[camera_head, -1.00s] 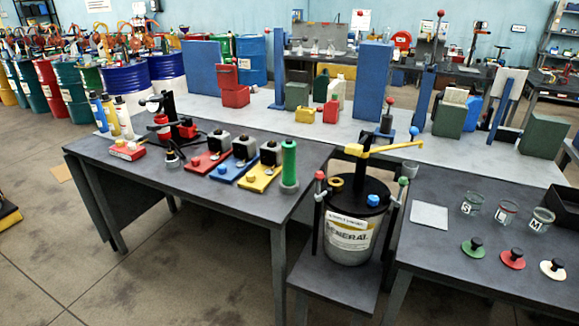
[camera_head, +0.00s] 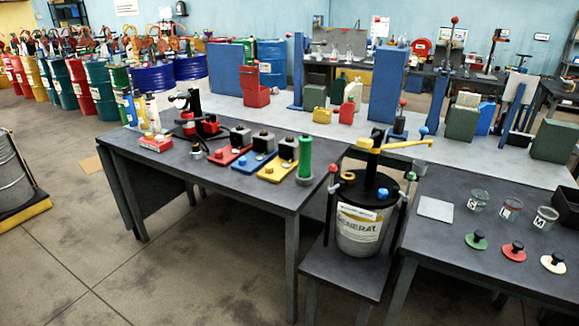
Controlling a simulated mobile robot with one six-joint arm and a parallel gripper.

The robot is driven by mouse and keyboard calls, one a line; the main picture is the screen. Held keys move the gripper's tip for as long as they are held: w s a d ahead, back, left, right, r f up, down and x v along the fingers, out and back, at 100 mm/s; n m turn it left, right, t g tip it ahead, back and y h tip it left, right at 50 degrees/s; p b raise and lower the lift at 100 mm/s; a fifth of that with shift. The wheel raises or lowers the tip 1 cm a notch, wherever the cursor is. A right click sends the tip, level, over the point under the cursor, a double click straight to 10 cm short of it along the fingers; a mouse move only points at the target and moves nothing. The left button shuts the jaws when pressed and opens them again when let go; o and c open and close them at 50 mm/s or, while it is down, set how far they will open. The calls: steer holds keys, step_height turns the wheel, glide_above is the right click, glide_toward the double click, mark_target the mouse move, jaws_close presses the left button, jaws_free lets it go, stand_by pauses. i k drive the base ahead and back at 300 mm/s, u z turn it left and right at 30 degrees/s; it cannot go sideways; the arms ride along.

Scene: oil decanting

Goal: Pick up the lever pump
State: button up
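A device with a yellow arm (camera_head: 405,144) and a black upright post stands on top of the pail marked GENERAL (camera_head: 361,232). It looks like a lever pump, but I cannot be sure. The pail sits on a low grey stand between two dark tables, with upright rods capped red and green beside it. A black and red apparatus with a tall handle (camera_head: 190,112) stands on the left table; I cannot tell whether it is a pump. My gripper is not in view.
The left table (camera_head: 235,190) holds red, blue and yellow bases with dark blocks and a green cylinder (camera_head: 305,158). The right table (camera_head: 450,260) holds glass jars and coloured lids. A drum (camera_head: 12,175) stands on a yellow pallet at far left. The front-left floor is clear.

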mark_target(305, 141)
steer(key=u, duration=0.35)
steer(key=k, duration=1.1)
steer(key=u, duration=0.8)
steer(key=i, duration=0.55)
steer(key=u, duration=0.35)
steer(key=i, duration=1.65)
steer(key=z, duration=0.25)
